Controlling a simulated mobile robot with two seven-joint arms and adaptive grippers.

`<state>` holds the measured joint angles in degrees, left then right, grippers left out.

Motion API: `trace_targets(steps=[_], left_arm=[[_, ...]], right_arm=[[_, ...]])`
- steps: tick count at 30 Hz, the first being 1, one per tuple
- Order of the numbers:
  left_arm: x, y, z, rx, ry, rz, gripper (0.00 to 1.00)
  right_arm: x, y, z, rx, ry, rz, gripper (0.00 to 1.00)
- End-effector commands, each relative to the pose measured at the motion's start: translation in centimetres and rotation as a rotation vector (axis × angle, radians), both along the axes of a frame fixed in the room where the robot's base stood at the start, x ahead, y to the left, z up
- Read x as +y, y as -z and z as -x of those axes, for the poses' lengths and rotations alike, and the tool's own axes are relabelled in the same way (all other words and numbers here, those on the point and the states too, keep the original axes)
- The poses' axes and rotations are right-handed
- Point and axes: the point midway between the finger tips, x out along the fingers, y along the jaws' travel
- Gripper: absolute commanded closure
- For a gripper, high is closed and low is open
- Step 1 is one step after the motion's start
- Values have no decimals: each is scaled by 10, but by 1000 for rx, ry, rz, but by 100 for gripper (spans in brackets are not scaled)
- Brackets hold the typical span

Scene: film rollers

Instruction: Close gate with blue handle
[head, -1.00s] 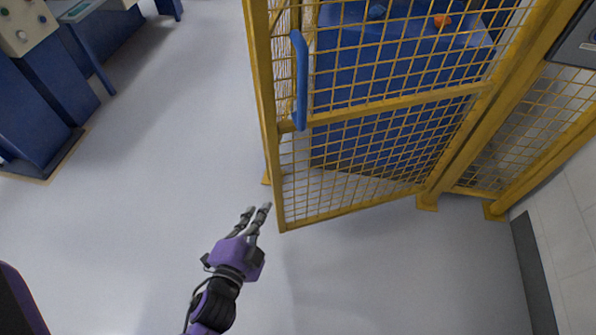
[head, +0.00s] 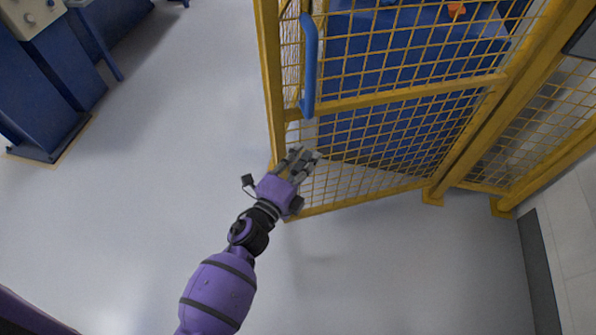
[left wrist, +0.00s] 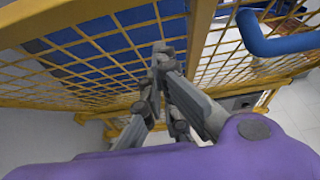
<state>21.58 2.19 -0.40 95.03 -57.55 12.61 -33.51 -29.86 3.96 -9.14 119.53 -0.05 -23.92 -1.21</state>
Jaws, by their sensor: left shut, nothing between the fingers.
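The gate (head: 395,103) is a yellow mesh panel in a yellow frame, standing partly open at an angle in the head view. Its blue handle (head: 309,65) is a vertical bar near the free edge. The handle also shows at the upper right of the left wrist view (left wrist: 275,42). My left gripper (head: 301,157) is shut and empty, in front of the lower mesh near the free edge and below the handle. I cannot tell whether it touches the gate. In the left wrist view its fingers (left wrist: 160,75) point toward the mesh. My right gripper is not in view.
A blue machine (head: 400,60) with an orange item (head: 456,10) on it stands behind the mesh. A blue console (head: 40,95) stands at the upper left. A pale wall (head: 570,235) is at the right. The grey floor (head: 180,140) left of the gate is clear.

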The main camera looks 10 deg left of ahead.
Motion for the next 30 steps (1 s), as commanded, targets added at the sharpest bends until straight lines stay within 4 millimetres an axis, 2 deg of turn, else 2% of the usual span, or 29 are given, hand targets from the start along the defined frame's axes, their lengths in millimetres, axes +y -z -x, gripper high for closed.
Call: trace_targets(steps=[6, 23, 26, 30], left_arm=[[10, 0, -19, -1, 1, 0, 100], [15, 0, -26, 0, 9, -1, 100], [21, 0, -35, -2, 23, -3, 100], [35, 1, -57, -2, 59, -7, 100]], right_arm=[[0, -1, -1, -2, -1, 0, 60], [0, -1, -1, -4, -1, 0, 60], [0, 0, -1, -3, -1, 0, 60], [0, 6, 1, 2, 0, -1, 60]])
